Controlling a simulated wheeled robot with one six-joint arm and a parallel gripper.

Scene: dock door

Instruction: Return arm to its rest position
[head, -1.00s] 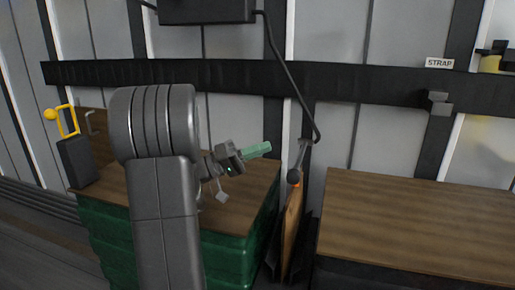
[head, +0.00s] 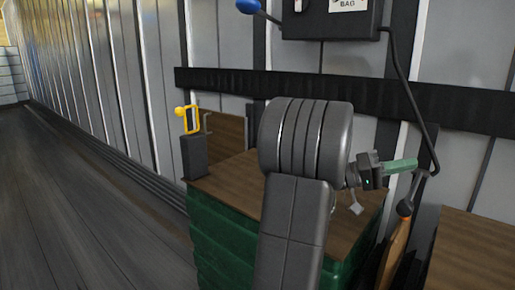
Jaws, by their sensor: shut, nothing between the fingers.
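My gripper (head: 414,163), a dark body with green fingers, is right of centre in the head view. It points right, with the fingers together and nothing seen between them. My grey arm rises from the bottom of the picture and bends at a large ribbed joint. The gripper shows above the right end of a wooden top (head: 232,178) on a green ribbed base (head: 215,240). The fingertips appear close to a dark cable's lower end; I cannot tell whether they touch. My arm hides part of the wooden top and base.
A dark box with a yellow handle (head: 193,118) stands at the top's left end. A dark rail (head: 225,80) crosses the wall below a dark panel (head: 335,22). Floor at left is clear.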

